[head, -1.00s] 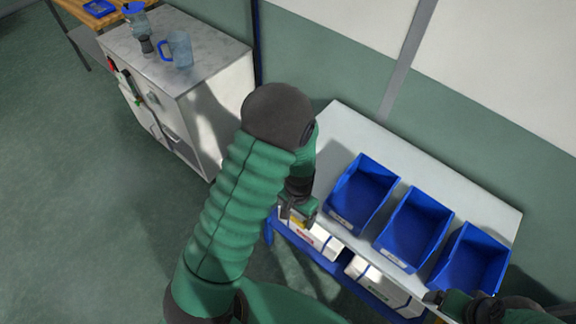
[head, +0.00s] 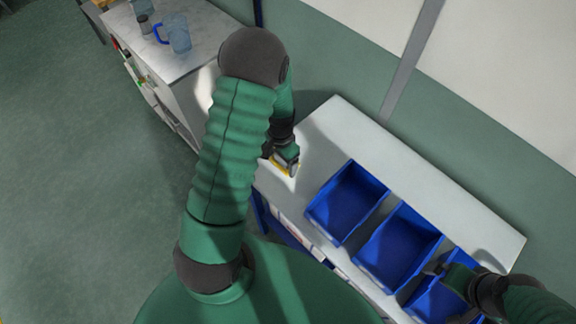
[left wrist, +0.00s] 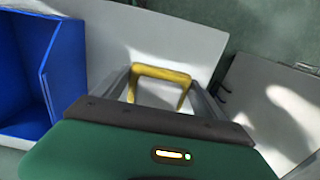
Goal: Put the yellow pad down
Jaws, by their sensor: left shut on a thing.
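The yellow pad (head: 283,170) shows as a small yellow edge under my left gripper (head: 287,160) in the head view. In the left wrist view the pad (left wrist: 160,73) is a yellow band bent down at both ends, between the two fingers. My left gripper is shut on it, over the left end of the white table (head: 340,122). I cannot tell whether the pad touches the table top. My right gripper (head: 436,270) is over the blue bins at the right; its fingers are too small to read.
Three blue bins (head: 346,200) stand in a row along the front of the table. One blue bin (left wrist: 50,70) is at the left in the left wrist view. A cabinet (head: 180,60) with a clear jug (head: 178,36) stands at the upper left. The table's left end looks clear.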

